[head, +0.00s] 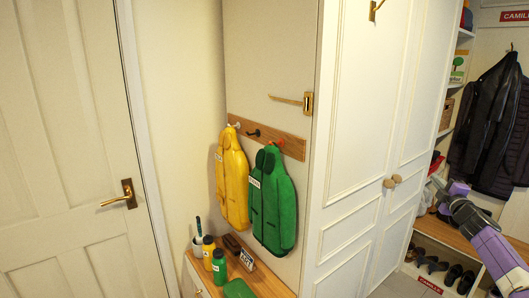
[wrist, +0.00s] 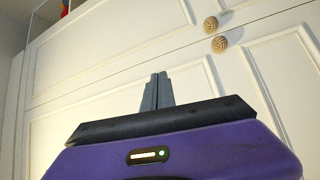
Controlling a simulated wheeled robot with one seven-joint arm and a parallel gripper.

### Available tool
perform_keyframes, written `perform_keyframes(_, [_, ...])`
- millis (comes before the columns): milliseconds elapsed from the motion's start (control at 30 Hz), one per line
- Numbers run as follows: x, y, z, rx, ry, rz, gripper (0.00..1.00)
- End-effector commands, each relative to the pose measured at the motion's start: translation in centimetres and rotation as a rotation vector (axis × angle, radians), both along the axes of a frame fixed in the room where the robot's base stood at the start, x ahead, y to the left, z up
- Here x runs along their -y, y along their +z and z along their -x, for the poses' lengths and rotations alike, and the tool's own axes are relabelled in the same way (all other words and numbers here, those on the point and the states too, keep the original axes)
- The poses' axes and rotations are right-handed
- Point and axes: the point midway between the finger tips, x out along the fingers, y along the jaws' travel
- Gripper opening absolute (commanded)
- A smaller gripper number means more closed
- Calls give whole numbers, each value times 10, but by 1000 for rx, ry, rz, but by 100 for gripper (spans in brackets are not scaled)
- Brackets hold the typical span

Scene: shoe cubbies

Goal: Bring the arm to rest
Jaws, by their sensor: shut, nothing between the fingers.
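My gripper (wrist: 156,92) shows in the wrist view with its two grey fingers together, shut and empty. Behind it are the white panelled cabinet doors (wrist: 120,45); I cannot tell how far the fingertips are from them. In the head view my purple arm (head: 490,245) is at the right edge, in front of the shoe cubbies. The fingers cannot be made out in the head view.
White cabinet doors (head: 370,130) with round knobs (head: 392,181) stand shut at the centre. Bottles (head: 219,266) stand on a wooden-topped unit. Dark jackets (head: 490,125) hang at right above shoes (head: 452,273).

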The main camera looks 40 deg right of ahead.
Motion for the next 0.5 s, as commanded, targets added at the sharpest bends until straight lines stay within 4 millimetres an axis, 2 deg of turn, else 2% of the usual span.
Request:
perform_keyframes(267, [-65,2,-54,215,100,-85,0])
perform_keyframes(367, [-100,-4,-79,301,149,-133,0])
perform_keyframes(467, [-148,-14,-107,404,208,-204,0])
perform_keyframes(500, [-172,-19,-118,451,236,-239,0])
